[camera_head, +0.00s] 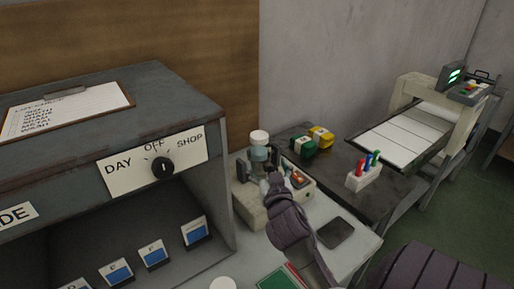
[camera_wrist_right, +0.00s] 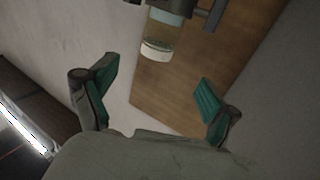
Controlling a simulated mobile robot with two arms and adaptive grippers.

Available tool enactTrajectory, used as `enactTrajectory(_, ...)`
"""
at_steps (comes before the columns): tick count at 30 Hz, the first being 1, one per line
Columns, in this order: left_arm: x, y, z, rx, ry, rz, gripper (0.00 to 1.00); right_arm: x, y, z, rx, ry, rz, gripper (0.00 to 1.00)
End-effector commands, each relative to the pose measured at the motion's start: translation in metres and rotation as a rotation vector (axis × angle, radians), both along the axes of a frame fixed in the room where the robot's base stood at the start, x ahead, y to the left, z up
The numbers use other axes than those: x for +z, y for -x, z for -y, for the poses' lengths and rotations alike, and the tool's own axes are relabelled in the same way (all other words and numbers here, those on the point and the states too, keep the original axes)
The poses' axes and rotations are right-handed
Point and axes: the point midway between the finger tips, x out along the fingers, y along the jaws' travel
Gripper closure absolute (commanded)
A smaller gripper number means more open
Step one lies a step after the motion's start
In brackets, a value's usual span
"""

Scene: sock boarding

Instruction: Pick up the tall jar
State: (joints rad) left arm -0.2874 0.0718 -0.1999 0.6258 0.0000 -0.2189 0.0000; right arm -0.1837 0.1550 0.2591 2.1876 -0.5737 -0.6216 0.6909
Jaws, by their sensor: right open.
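The tall jar (camera_head: 258,153) has a clear, pale body and a white lid. It stands upright at the back of a small beige device by the wall. In the right wrist view the jar (camera_wrist_right: 161,33) appears at the top centre, with its lid end toward the gap between my fingers. My right gripper (camera_head: 264,171) is close to the jar on its near side and hides part of its base. In the wrist view my right gripper (camera_wrist_right: 155,84) is open, with green finger pads apart and nothing between them. My left gripper is not in view.
The beige device (camera_head: 251,208) sits beside a grey cabinet (camera_head: 222,150) with a DAY/OFF/SHOP dial. Green (camera_head: 303,146) and yellow (camera_head: 321,137) blocks and a white holder with coloured markers (camera_head: 364,178) are on the dark table at right. A dark flat pad (camera_head: 335,233) lies in front.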

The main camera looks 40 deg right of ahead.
Motion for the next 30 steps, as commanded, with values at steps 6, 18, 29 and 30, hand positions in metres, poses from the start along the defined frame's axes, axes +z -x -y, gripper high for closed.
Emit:
enactTrajectory(6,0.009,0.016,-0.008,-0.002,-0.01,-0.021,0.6,0.003,-0.035,0.023,-0.001,0.004,0.0,0.12)
enactTrajectory(18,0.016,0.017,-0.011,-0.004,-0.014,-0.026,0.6,0.003,-0.073,0.046,0.0,0.002,-0.001,0.12)
enactTrajectory(29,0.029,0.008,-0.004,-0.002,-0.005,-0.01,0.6,0.005,-0.109,0.072,0.0,0.001,0.0,0.12)
enactTrajectory(30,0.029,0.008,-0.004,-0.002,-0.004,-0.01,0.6,0.004,-0.11,0.073,0.0,0.001,-0.001,0.12)
